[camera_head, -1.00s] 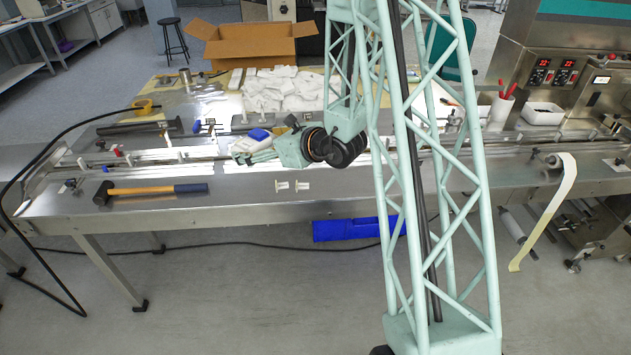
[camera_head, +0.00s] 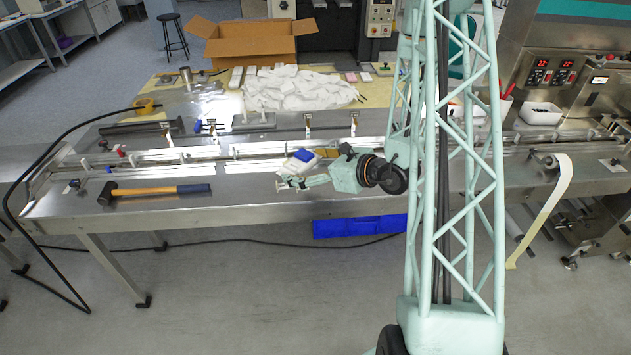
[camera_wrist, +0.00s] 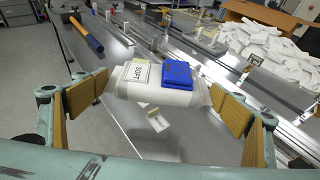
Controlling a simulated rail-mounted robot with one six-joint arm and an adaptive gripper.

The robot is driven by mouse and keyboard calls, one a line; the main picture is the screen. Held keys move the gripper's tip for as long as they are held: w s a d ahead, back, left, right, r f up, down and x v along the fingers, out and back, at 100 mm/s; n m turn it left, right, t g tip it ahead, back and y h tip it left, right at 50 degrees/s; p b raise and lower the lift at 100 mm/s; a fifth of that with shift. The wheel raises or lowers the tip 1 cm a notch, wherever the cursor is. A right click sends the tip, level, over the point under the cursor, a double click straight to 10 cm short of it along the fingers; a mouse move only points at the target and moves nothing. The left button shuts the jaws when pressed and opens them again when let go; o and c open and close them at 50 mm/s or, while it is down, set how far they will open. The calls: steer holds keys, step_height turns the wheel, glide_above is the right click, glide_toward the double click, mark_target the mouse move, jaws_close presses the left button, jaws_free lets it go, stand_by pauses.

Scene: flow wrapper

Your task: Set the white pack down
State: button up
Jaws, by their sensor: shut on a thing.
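The white pack (camera_wrist: 150,95) lies between the two finger pads of my gripper (camera_wrist: 160,102) in the wrist view. It carries a pale label reading "SOFT" and a blue block or pouch (camera_wrist: 176,74) on its upper face. My gripper is shut on the pack, with a pad at each end. In the head view my gripper (camera_head: 308,178) is over the front part of the steel table (camera_head: 240,203), and the pack (camera_head: 292,164) shows partly behind it. I cannot tell whether the pack touches the table.
A hammer (camera_head: 155,192) lies on the table to the left. A guide-rail track (camera_head: 190,156) runs behind the pack. A heap of white packs (camera_head: 300,90) and an open carton (camera_head: 250,45) stand farther back. Small pale pieces (camera_wrist: 157,122) lie under the pack. Bare steel lies in front.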

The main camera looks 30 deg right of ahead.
steer(key=s+d+f, duration=0.1)
steer(key=s, duration=0.2)
steer(key=s+d+f+p, duration=0.1)
steer(key=s+d, duration=0.1)
steer(key=s, duration=0.1)
steer(key=s+d+f+p, duration=0.1)
steer(key=s+d, duration=0.1)
steer(key=s, duration=0.1)
steer(key=shift+d, duration=0.25)
steer(key=s+d+p, duration=0.2)
steer(key=s+p, duration=0.1)
steer(key=s, duration=0.9)
steer(key=shift+d+f+p, duration=0.35)
steer(key=shift+d, duration=0.05)
steer(key=shift+w+d+f+b, duration=0.15)
steer(key=shift+w+d+b, duration=0.3)
steer(key=shift+b, duration=1.85)
steer(key=w+b, duration=0.1)
steer(key=b, duration=0.5)
steer(key=shift+w+d, duration=0.15)
steer(key=w+d, duration=0.2)
steer(key=w, duration=0.2)
steer(key=w+d, duration=0.2)
steer(key=w, duration=0.2)
steer(key=w+d+f, duration=0.1)
steer(key=w+d, duration=0.1)
steer(key=w, duration=0.2)
steer(key=shift+d+f, duration=0.1)
steer(key=shift+s, duration=0.1)
steer(key=shift+b, duration=0.3)
